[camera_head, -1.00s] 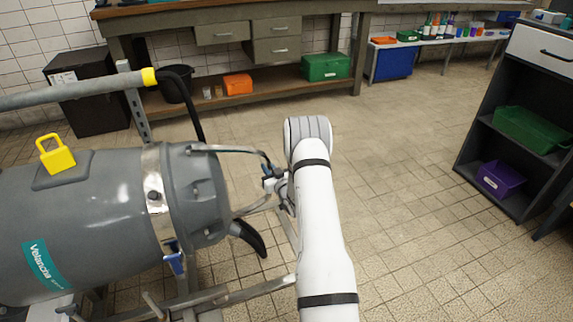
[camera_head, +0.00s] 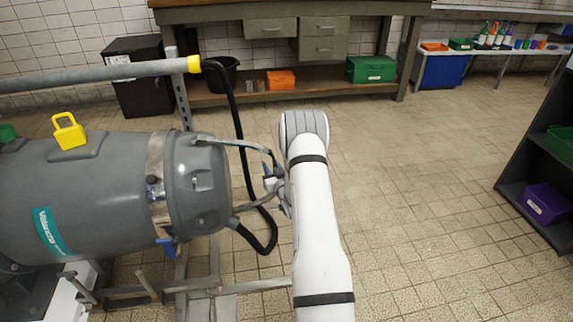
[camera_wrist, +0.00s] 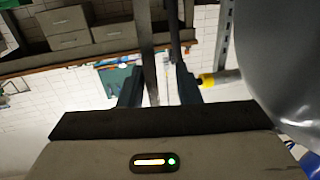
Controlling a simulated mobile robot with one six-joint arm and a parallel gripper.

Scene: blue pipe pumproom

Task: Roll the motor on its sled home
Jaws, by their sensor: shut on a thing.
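The motor (camera_head: 100,200) is a large grey drum lying on its side at left in the head view, with a teal label and a yellow lug (camera_head: 69,131) on top. It rests over a metal sled frame (camera_head: 205,284). A bent grey bar handle (camera_head: 238,142) sticks out from its right end. My gripper (camera_head: 272,184) is at this handle, partly hidden by my white arm. In the wrist view, my gripper (camera_wrist: 160,85) has its dark fingers around the bar (camera_wrist: 148,50). The motor's curved grey side (camera_wrist: 285,55) fills the right of that view.
A grey pipe (camera_head: 100,75) with a yellow end runs behind the motor, and a black hose (camera_head: 240,150) loops down to the floor side. A workbench (camera_head: 290,15) stands behind. A dark shelf (camera_head: 530,160) is at right. Tiled floor (camera_head: 430,170) between is clear.

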